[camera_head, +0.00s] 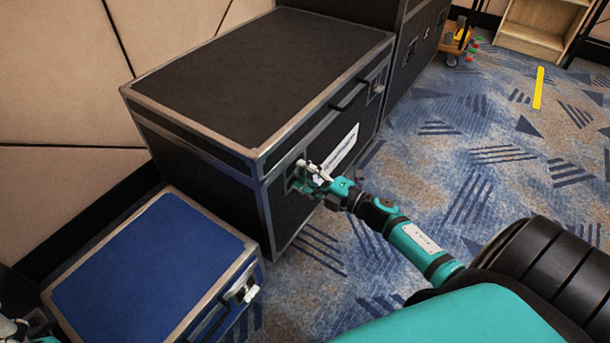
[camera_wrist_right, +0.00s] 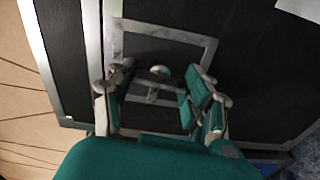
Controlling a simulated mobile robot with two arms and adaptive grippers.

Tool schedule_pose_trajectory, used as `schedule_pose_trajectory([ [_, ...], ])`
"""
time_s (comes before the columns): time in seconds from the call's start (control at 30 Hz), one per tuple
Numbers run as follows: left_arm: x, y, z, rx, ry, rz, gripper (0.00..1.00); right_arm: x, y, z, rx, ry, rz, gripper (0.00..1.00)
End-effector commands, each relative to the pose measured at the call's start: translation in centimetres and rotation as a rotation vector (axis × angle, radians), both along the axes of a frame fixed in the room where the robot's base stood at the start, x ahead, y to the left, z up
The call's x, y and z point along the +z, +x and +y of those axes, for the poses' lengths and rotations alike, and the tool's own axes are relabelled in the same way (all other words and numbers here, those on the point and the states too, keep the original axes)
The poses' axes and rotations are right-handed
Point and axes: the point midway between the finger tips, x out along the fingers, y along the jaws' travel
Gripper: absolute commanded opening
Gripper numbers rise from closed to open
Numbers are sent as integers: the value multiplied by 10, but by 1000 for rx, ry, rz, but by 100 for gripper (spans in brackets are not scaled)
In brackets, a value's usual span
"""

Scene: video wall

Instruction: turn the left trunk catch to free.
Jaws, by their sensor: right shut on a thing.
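The black trunk (camera_head: 255,75) with metal edging stands against the wall. Its left catch sits in a square metal recess plate (camera_head: 293,180) on the front face, mostly hidden by my right gripper (camera_head: 312,176). In the right wrist view the catch (camera_wrist_right: 158,84) lies between the two teal fingers of my right gripper (camera_wrist_right: 155,92), which is shut on it. The trunk's right catch (camera_head: 377,88) is at the far end of the front. Part of my left gripper (camera_head: 18,326) shows at the bottom left corner; its fingers are not clear.
A blue case (camera_head: 150,270) with metal edges stands near the trunk's left end, with a light latch (camera_head: 248,293). A black handle (camera_head: 350,96) and a white label (camera_head: 338,152) are on the trunk's front. Patterned carpet (camera_head: 480,160) is open to the right.

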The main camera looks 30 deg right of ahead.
Motion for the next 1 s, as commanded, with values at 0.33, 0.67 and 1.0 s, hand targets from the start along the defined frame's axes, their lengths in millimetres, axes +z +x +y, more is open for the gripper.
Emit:
schedule_pose_trajectory([
  [0.33,0,0,0,0,0,-3,40,-1,-1,0,1,-99,-39,20],
  [0.67,0,0,0,1,0,-3,40,-1,-1,0,1,-111,-43,20],
  [1.0,0,0,0,1,0,-4,40,-1,-1,0,1,-110,-43,77],
])
